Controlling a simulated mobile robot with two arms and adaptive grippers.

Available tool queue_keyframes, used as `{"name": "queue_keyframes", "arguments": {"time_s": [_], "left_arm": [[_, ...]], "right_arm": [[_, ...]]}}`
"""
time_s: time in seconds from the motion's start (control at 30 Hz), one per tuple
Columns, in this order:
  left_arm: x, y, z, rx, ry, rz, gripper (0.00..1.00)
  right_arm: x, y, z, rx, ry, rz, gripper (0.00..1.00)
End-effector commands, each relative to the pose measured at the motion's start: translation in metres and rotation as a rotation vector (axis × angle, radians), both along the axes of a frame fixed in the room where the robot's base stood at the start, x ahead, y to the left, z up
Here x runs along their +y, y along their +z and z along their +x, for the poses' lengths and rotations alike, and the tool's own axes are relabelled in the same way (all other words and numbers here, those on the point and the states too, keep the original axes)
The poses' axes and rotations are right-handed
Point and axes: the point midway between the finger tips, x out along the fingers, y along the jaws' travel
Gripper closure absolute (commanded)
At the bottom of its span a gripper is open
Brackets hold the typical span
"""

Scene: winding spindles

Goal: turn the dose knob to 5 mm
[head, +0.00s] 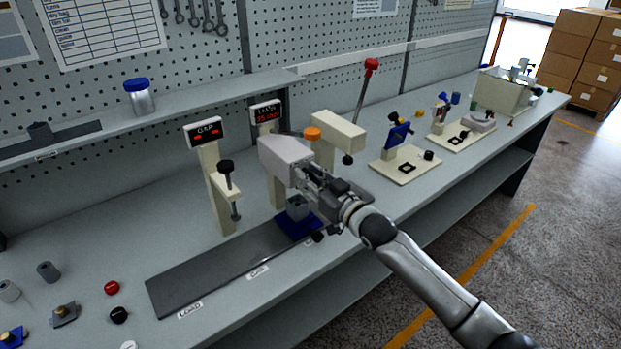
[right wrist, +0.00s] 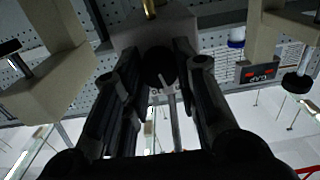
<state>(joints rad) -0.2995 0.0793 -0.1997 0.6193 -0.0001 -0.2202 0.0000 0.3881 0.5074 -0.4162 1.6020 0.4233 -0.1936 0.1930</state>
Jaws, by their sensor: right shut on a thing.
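The dose knob is a dark round knob (right wrist: 158,66) on the front of a grey-beige block in the right wrist view. It sits between the two black fingers of my right gripper (right wrist: 158,85), which is shut on it. A pale line shows on the knob's lower part; its setting cannot be read. In the head view my right gripper (head: 308,179) is at the front of the pale dispenser head (head: 284,155) and hides the knob. A display with red characters (head: 265,112) stands behind the head; its text is too small to read surely. My left gripper is not in view.
A blue fixture (head: 297,227) with a grey part stands on the dark rail (head: 215,270) below my gripper. The gap station (head: 220,185) is at left, a press with a red-knobbed lever (head: 371,66) behind at right. Small parts lie at the bench's left front.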

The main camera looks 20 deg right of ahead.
Motion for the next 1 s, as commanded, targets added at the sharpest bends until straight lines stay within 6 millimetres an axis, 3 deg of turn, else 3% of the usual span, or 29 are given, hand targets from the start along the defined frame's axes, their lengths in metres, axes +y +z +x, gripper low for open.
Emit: {"name": "queue_keyframes", "arguments": {"time_s": [0.43,1.0], "left_arm": [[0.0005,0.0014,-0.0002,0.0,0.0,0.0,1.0],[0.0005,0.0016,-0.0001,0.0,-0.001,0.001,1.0]], "right_arm": [[0.0008,-0.0013,-0.0005,-0.089,0.0,-0.253,0.96],[0.0011,-0.0015,-0.0005,-0.108,0.0,-0.307,0.96]]}}
